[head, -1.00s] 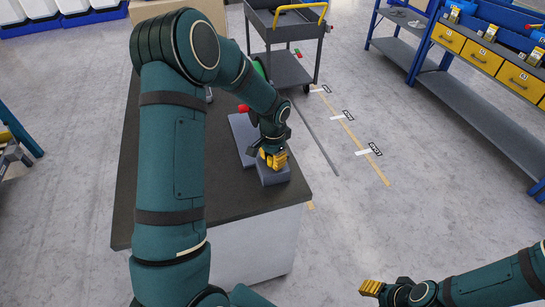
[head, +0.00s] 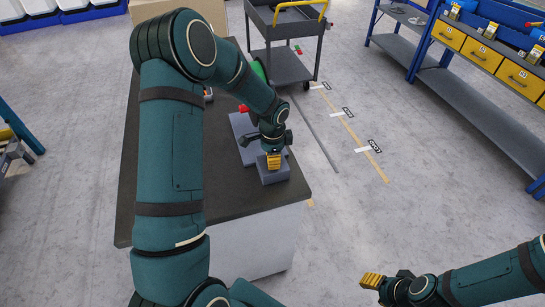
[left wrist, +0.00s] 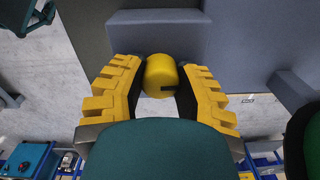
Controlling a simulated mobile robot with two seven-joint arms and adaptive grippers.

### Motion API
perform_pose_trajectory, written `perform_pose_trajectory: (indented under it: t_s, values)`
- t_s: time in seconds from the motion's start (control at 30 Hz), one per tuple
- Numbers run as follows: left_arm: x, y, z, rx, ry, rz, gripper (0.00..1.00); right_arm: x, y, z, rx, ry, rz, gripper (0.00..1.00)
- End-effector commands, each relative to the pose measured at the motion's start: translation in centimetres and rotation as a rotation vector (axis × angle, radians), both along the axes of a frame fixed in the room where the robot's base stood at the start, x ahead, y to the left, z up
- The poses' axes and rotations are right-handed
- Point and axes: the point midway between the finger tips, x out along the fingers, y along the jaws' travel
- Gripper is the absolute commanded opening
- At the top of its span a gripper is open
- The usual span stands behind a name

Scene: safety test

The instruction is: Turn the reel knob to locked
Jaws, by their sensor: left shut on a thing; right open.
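The reel knob (left wrist: 160,72) is a yellow cylinder with a short black mark on its side, seen in the left wrist view. My left gripper (left wrist: 160,88) has its two yellow ridged fingers on either side of the knob and is shut on it. In the head view my left gripper (head: 273,161) is over a small grey-blue block (head: 272,176) near the dark table's front right corner, and the knob is hidden there. My right gripper (head: 371,281) is off to the right of the table, open and empty.
The dark table (head: 240,203) carries a flat grey-blue plate (head: 238,127), with a red part (head: 243,108) and a green part (head: 259,70) partly behind my left arm. A cart (head: 285,66) stands behind. Shelving with yellow drawers (head: 482,54) is at right. The floor between is clear.

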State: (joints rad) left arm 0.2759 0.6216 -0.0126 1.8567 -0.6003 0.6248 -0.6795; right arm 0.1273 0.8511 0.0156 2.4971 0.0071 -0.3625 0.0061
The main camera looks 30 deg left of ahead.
Motion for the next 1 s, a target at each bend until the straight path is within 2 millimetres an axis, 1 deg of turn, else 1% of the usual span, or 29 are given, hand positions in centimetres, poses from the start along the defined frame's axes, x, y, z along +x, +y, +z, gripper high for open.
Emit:
perform_pose_trajectory:
  t_s: [0.37, 0.4, 0.43, 0.47, 0.73, 0.83, 0.93, 1.0]
  values:
    - [-0.1, -0.1, -0.1, -0.001, 0.003, -0.005, 0.00, 0.0, 0.0, 0.0, 0.000, 0.000, 0.000, 0.47]
    - [-0.1, -0.1, -0.1, -0.001, 0.003, -0.005, 0.47, 0.0, 0.0, 0.0, 0.000, 0.000, 0.000, 0.47]
    - [-0.1, -0.1, -0.1, -0.001, 0.003, -0.005, 0.58, 0.0, 0.0, 0.0, 0.000, 0.000, 0.000, 0.47]
    - [-0.1, -0.1, -0.1, -0.001, 0.003, -0.005, 0.66, 0.0, 0.0, 0.0, 0.000, 0.000, 0.000, 0.47]
    - [0.0, 0.0, 0.0, -0.001, 0.001, -0.003, 0.66, 0.0, 0.0, 0.0, 0.000, 0.000, 0.000, 0.47]
    - [0.0, 0.0, 0.3, 0.000, 0.000, -0.003, 0.66, 0.0, 0.0, 0.0, 0.000, 0.000, 0.000, 0.47]
    - [0.0, 0.0, 1.3, 0.001, -0.001, -0.004, 0.66, 0.0, 0.0, 0.0, 0.000, 0.000, 0.000, 0.47]
    - [0.0, 0.0, 2.5, 0.000, -0.004, -0.003, 0.66, 0.0, 0.0, 0.0, 0.000, 0.000, 0.000, 0.47]
